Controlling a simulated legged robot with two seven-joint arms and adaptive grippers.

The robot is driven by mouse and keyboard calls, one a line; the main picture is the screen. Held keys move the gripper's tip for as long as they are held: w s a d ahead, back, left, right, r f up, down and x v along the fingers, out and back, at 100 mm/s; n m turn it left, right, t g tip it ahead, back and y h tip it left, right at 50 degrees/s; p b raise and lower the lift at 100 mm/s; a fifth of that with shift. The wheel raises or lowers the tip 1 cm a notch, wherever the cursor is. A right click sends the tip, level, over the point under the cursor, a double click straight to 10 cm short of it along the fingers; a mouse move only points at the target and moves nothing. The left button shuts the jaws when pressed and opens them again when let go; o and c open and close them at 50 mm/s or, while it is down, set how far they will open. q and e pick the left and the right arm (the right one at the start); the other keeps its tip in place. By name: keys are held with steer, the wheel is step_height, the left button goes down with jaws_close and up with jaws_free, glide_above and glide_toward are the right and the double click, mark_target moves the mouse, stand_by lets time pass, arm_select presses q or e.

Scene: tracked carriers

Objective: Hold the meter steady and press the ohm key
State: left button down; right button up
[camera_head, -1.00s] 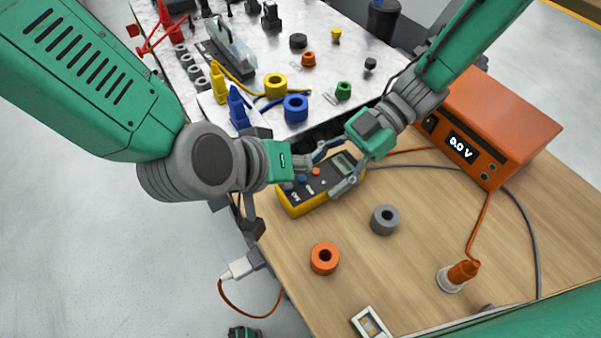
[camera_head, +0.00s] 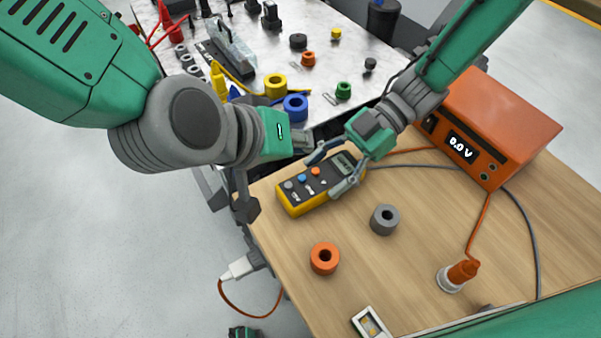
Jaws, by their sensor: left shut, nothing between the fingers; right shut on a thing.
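The yellow and dark meter (camera_head: 303,203) lies on the wooden table, with its grey display (camera_head: 345,162) at the upper right end. Its face shows a grey key (camera_head: 288,185), a blue key (camera_head: 302,178) and an orange key (camera_head: 316,171). Their labels are too small to read, so I cannot tell which is the ohm key. My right gripper (camera_head: 331,168) is shut on the meter, its fingers along both sides near the display. My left gripper (camera_head: 304,142) is shut and empty, above and behind the meter in the picture, apart from the keys.
An orange power supply (camera_head: 500,120) reading 0.0 V stands at the right, with cables running over the table. A grey ring (camera_head: 385,219) and an orange ring (camera_head: 324,258) lie in front of the meter. A metal bench (camera_head: 315,40) with several parts lies behind.

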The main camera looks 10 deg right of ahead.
steer(key=shift+f, duration=0.1)
stand_by(0.3)
steer(key=o, duration=1.5)
steer(key=shift+o, duration=0.2)
steer(key=shift+v, duration=3.8)
